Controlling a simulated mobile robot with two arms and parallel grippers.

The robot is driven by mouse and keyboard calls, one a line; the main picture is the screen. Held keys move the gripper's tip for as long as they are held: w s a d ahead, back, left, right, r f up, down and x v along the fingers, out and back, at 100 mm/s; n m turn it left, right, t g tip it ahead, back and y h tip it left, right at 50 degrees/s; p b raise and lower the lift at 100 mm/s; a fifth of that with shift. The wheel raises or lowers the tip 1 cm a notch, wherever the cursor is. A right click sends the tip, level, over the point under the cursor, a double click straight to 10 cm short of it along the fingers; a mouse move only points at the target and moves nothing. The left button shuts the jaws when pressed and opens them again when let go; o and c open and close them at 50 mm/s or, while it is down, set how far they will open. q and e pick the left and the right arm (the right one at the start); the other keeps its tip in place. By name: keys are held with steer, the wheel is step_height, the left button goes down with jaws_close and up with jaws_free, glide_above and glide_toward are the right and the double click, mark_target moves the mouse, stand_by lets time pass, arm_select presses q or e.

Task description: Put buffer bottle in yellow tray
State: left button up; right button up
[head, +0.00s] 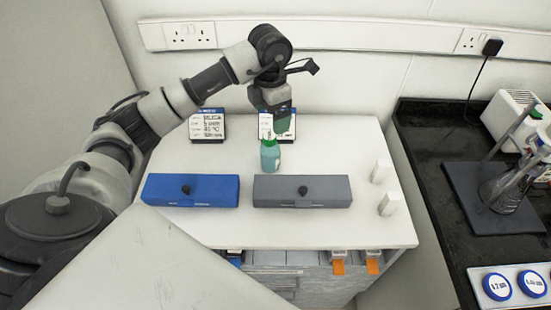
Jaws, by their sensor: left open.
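Whether the fingers touch the bottle cannot be told. The gripper partly covers the bottle's top. No yellow tray shows in this view. My right gripper is not in view.
A blue box (165,191) and a grey box (325,192) with black knobs lie in front of the bottle. Labelled blocks (208,127) stand behind, and two white blocks (382,171) at the right. A dark bench (430,165) adjoins the table.

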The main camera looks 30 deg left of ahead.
mark_target(269, 135)
arm_select(q)
steer(key=n, duration=0.2)
steer(key=shift+s+n, duration=0.15)
steer(key=shift+n, duration=0.15)
steer(key=shift+f, duration=0.4)
steer(key=f, duration=0.1)
steer(key=f+p, duration=0.1)
steer(key=f, duration=0.2)
steer(key=shift+a+f, duration=0.25)
steer(key=shift+f, duration=0.15)
steer(key=shift+f+p, duration=0.5)
steer(key=shift+p, duration=0.15)
steer(key=f, duration=0.2)
steer(key=w+f+p, duration=0.1)
steer(key=shift+a+f+p, duration=0.2)
steer(key=shift+f+p, duration=0.1)
steer(key=shift+f, duration=0.45)
steer(key=c, duration=1.2)
